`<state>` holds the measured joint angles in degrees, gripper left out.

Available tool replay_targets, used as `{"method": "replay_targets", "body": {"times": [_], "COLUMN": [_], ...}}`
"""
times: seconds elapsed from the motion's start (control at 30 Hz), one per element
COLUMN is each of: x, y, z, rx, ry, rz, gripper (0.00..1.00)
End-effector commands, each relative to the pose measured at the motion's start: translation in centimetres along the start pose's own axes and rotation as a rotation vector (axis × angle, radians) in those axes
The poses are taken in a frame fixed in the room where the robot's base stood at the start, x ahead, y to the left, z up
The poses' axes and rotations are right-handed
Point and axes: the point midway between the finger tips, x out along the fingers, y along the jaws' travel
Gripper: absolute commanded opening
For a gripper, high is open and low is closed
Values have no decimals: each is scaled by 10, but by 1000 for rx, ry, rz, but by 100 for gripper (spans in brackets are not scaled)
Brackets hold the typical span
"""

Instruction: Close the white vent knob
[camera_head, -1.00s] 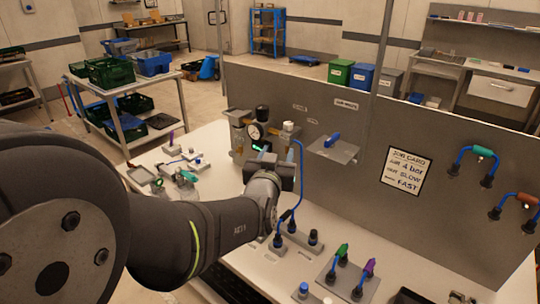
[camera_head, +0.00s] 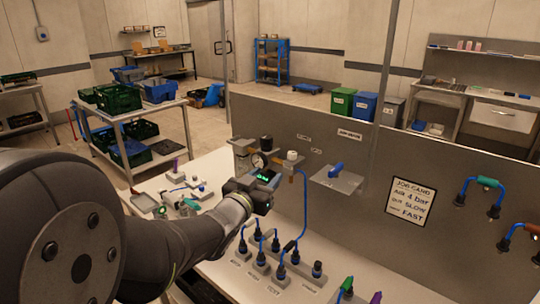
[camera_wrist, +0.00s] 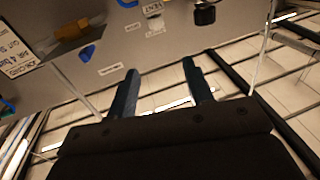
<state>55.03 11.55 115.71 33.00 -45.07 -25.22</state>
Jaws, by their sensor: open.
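A grey panel (camera_head: 350,215) with a job card (camera_head: 410,201) stands behind the bench. A blue lever (camera_head: 336,169) sits right of the knob. A blue hose (camera_head: 305,205) runs down to several plugged fittings (camera_head: 280,255). Small parts lie on the bench at left.

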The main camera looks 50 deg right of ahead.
Motion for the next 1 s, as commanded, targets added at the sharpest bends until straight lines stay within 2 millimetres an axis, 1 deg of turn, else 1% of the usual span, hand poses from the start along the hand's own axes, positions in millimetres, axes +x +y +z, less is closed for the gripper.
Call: {"method": "replay_targets", "body": {"times": [0.07,0.23,0.37,0.47,0.57,1.0], "x": [-3,-6,0,14,33,126], "y": [-7,-10,-10,-8,-7,0], "z": [3,8,9,10,11,15], "rx": [-2,-10,-12,-11,-12,-11], "ry": [-16,-42,-46,-46,-46,-46], "rz": [28,68,75,77,77,75], "gripper": [47,47,47,47,47,47]}}
